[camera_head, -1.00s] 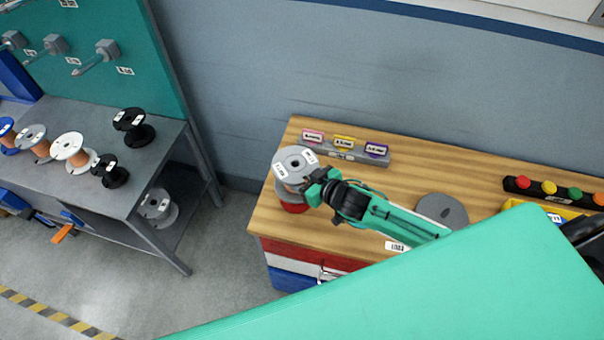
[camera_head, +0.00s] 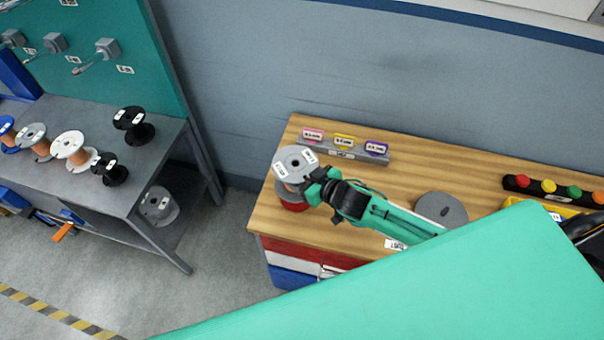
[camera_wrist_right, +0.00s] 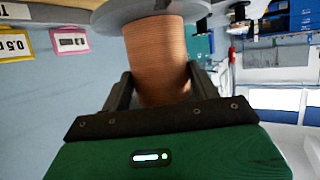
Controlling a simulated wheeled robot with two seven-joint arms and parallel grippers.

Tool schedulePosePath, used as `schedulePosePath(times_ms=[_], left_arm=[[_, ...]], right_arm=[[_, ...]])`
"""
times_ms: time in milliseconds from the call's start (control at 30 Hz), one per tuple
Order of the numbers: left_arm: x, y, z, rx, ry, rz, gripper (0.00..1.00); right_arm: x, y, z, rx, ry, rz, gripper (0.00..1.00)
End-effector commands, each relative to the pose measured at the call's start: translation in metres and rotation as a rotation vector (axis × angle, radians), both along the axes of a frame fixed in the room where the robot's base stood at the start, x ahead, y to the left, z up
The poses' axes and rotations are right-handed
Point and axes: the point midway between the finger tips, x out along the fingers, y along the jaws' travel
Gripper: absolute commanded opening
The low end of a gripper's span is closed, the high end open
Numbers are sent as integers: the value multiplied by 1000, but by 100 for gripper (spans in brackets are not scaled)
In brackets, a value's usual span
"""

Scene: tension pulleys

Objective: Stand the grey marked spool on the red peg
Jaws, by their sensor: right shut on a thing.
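The grey marked spool (camera_head: 291,160) has a grey flange with white labels and copper-coloured wire. It is upright over the left end of the wooden worktop. My right gripper (camera_head: 316,186) comes in from the right and is shut on its wound middle. In the right wrist view the copper winding (camera_wrist_right: 158,60) sits between the two fingers, with a grey flange beyond. A red round part (camera_head: 294,206) shows just under the spool. The spool hides most of it, so I cannot tell whether it is the red peg's base or whether they touch. My left gripper is not in view.
The wooden worktop (camera_head: 420,170) carries a grey block with pink, yellow and purple tags (camera_head: 343,152), a grey disc (camera_head: 441,208) and a strip of coloured knobs (camera_head: 550,188). A grey bench (camera_head: 150,180) with several spools stands at left, under a teal board with grey pegs (camera_head: 106,47).

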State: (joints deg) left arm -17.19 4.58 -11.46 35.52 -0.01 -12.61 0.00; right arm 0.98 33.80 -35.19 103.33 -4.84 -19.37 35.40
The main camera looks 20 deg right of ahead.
Motion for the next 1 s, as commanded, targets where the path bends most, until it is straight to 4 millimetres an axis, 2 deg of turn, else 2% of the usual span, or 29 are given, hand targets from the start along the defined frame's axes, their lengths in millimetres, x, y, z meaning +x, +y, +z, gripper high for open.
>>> schedulePosePath(times_ms=[267,1000], left_arm=[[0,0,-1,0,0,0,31],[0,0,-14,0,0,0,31]], right_arm=[[1,0,0,1,-3,0,18],[1,0,-24,2,-4,0,18]])
